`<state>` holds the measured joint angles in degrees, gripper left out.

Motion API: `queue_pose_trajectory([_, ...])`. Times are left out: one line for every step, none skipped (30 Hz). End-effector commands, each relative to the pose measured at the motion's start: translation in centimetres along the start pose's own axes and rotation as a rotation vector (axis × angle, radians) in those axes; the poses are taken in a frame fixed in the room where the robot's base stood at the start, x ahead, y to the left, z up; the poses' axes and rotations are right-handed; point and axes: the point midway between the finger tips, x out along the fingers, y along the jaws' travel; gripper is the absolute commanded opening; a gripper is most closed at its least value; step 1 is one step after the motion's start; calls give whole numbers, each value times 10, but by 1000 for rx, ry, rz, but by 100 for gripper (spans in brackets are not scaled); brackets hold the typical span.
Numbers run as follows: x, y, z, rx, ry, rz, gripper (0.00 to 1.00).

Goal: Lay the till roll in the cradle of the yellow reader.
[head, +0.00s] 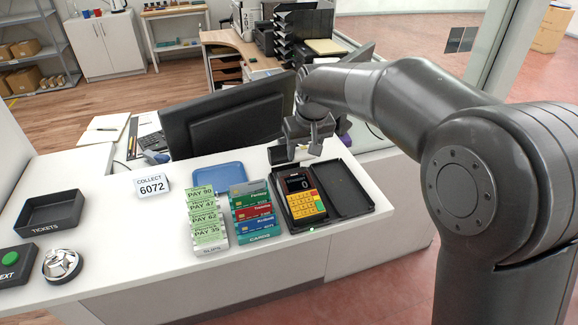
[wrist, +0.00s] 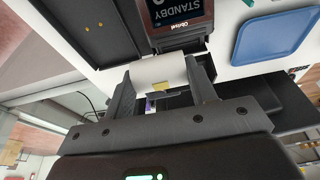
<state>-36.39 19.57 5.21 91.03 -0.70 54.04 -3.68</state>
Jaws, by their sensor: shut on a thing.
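The yellow reader (head: 306,207) lies in an open black case on the white counter, its dark screen at the far end. In the wrist view the reader's screen end (wrist: 180,18) reads STANDBY. My gripper (head: 303,150) is just beyond that end, pointing down. In the wrist view my gripper (wrist: 161,88) is shut on the white till roll (wrist: 150,72), which shows between the fingers with a small yellow patch. The roll is close to the reader's screen end; whether it touches is unclear. The cradle is mostly hidden by roll and fingers.
The case's open half (head: 343,190) lies right of the reader. Card rack (head: 257,233) and pay-slip rack (head: 209,243) stand left, with a blue tray (head: 217,172) behind. A black monitor (head: 225,120) stands close behind the gripper. Bare counter lies around the tickets tray (head: 50,212).

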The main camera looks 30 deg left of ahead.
Motion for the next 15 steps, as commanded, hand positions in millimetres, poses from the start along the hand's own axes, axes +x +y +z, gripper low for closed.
queue_pose_trajectory([9, -10, -4, -3, -1, -1, 29])
queue_pose_trajectory([12, -14, -7, -3, 0, -1, 29])
queue_pose_trajectory([17, -20, -9, -3, -1, 0, 29])
queue_pose_trajectory([20, -22, -11, -2, -1, 0, 29])
queue_pose_trajectory([23, -25, -12, -2, -1, 1, 29])
queue_pose_trajectory([25, -28, -14, -1, 0, 1, 29])
queue_pose_trajectory([27, -30, -15, -1, 0, 1, 29])
queue_pose_trajectory([28, -31, -15, 0, 0, 1, 29])
queue_pose_trajectory([29, -32, -16, 1, 1, 1, 29])
queue_pose_trajectory([31, -32, -16, 1, 0, 1, 29])
queue_pose_trajectory([33, -32, -15, 1, 0, 1, 29])
queue_pose_trajectory([36, -32, -14, 2, -1, 1, 29])
queue_pose_trajectory([40, -32, -13, 2, -2, 1, 29])
queue_pose_trajectory([43, -32, -12, 2, -2, 1, 29])
queue_pose_trajectory([49, -32, -10, 1, -1, 1, 29])
